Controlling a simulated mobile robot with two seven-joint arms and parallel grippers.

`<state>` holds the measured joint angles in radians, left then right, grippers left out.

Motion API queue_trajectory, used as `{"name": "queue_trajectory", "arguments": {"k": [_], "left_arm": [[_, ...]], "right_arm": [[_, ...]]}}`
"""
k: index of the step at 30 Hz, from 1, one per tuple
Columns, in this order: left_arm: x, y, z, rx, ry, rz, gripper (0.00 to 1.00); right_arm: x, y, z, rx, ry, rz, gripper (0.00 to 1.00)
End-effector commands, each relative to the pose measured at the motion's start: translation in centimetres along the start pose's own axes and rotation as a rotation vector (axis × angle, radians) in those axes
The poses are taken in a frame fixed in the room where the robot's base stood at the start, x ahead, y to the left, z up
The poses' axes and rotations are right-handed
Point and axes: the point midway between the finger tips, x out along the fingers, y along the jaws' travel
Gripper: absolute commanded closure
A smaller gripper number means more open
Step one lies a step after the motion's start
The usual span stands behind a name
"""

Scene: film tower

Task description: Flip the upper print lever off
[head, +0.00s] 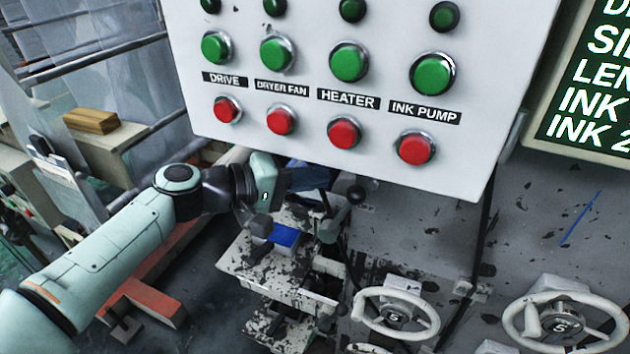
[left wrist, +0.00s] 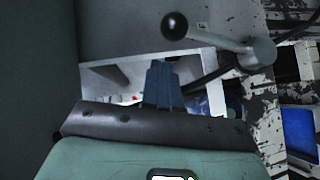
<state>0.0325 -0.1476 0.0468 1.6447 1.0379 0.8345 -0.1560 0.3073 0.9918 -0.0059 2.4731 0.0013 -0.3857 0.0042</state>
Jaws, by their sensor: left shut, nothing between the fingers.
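A print lever with a black ball knob (head: 355,193) and a grey hub stands on the paint-chipped machine, below the button panel. In the left wrist view its knob (left wrist: 175,25) points left, and its arm runs right to the hub (left wrist: 260,50). I take it to be the upper print lever. My left gripper (head: 318,177) is at the left of the knob in the head view, partly under the panel's lower edge. In the left wrist view the fingers (left wrist: 162,84) are together and empty, a little short of the knob, with a visible gap. My right gripper is not in view.
The white button panel (head: 320,120) with green and red buttons overhangs the lever closely. Handwheels (head: 395,312) stand at the lower right. A blue block (head: 285,236) lies on the machine ledge below my gripper.

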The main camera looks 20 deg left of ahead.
Motion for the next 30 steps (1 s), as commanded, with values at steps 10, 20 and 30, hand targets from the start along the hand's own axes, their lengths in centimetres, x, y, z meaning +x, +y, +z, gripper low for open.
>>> {"name": "queue_trajectory", "arguments": {"k": [10, 20, 30], "left_arm": [[-7.0, 0.6, -0.3, 0.002, 0.008, 0.000, 1.00], [-10.1, 0.8, -0.3, 0.000, 0.005, -0.001, 1.00], [-10.1, 0.8, -0.3, -0.001, 0.005, -0.001, 1.00]], "right_arm": [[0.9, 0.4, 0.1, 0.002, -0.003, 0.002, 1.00], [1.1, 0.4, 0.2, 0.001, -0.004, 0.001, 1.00], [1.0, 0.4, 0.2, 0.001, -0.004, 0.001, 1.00]]}}
